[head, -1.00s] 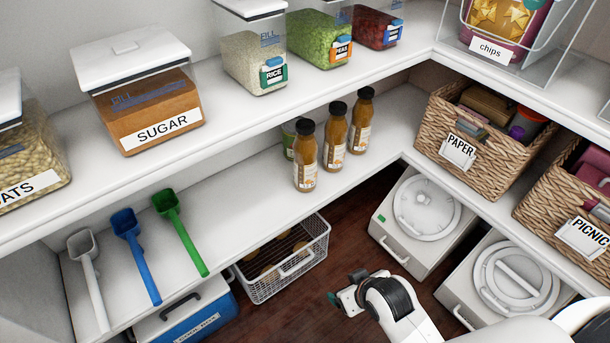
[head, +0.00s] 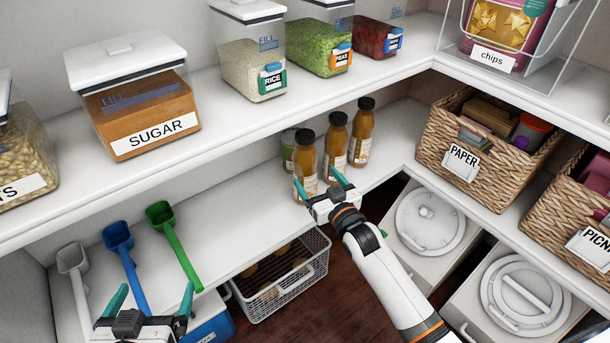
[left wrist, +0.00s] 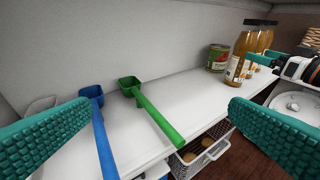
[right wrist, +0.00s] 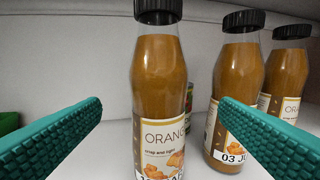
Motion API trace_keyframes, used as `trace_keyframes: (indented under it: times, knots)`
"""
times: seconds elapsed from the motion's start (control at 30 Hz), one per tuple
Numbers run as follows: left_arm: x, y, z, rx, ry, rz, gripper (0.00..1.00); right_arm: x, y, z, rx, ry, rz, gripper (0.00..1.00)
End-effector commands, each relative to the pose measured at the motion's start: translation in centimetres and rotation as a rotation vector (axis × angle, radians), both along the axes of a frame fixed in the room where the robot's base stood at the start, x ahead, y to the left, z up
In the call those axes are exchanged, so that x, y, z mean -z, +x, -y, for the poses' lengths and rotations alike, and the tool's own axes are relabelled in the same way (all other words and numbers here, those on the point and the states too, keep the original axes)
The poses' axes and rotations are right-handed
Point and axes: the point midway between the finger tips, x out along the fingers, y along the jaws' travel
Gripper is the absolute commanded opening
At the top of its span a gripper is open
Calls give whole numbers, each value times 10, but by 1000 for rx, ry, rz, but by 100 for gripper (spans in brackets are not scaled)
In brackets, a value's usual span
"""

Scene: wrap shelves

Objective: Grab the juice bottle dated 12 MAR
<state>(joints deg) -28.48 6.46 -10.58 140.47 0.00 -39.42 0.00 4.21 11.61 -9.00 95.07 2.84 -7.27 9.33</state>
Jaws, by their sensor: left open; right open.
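Three orange juice bottles with black caps stand in a row on the lower shelf: the front one (head: 305,165), the middle one (head: 336,146) and the rear one (head: 361,137). My right gripper (head: 318,183) is open at the front bottle. In the right wrist view, that bottle (right wrist: 160,85) stands upright between the spread fingers, farther off than their tips. Its date is cut by the lower edge, with "1" and "AR" partly readable. The second bottle (right wrist: 229,95) reads "03 JU", partly hidden by a finger. The third bottle (right wrist: 286,75) shows no readable date. My left gripper (head: 150,303) is open and empty.
A green can (left wrist: 218,57) stands behind the front bottle. White, blue (head: 122,245) and green (head: 172,235) scoops lie on the lower shelf near my left gripper. The upper shelf (head: 330,100) overhangs behind. A wire basket (head: 283,285) sits below.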

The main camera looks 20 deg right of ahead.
Motion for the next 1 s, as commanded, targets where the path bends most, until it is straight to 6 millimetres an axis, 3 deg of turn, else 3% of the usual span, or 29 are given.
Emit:
trace_keyframes:
  times: [0.2,0.6,1.0]
  knots:
    - [-30,12,9,15,-53,213,100,1,28,-5,0,0,1,84]
    - [-59,15,14,25,-100,396,100,0,48,-8,0,0,-1,84]
    - [-116,0,19,46,-201,771,100,-4,85,-15,0,-1,-2,84]
